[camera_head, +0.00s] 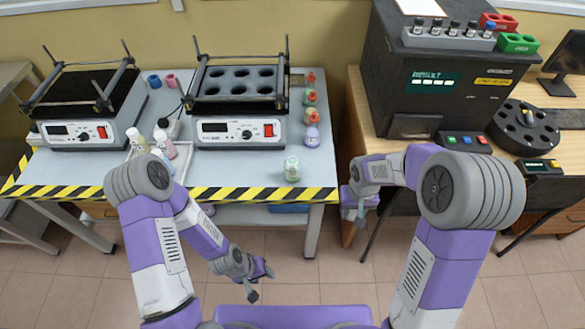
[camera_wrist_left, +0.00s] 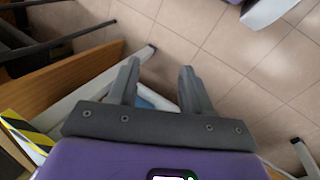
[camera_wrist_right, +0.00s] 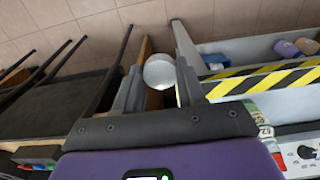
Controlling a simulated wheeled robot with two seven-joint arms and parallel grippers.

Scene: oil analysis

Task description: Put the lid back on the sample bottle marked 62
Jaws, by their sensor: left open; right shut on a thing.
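A small bottle with a pale green label (camera_head: 292,168) stands upright near the front edge of the left table; I cannot read its number. Part of a green-labelled bottle also shows at the right in the right wrist view (camera_wrist_right: 262,118). My right gripper (camera_head: 361,216) is in front of the gap between the tables, to the right of the bottle and apart from it. In the right wrist view it is shut on a round whitish lid (camera_wrist_right: 159,72). My left gripper (camera_head: 262,283) is open and empty, low over the floor in front of the left table.
Two shakers (camera_head: 240,129) stand on the left table (camera_head: 230,165), with several bottles between them and several at its right edge. The right table (camera_head: 355,110) carries an analyser (camera_head: 440,75) and a round black rack (camera_head: 524,127). Floor in front is clear.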

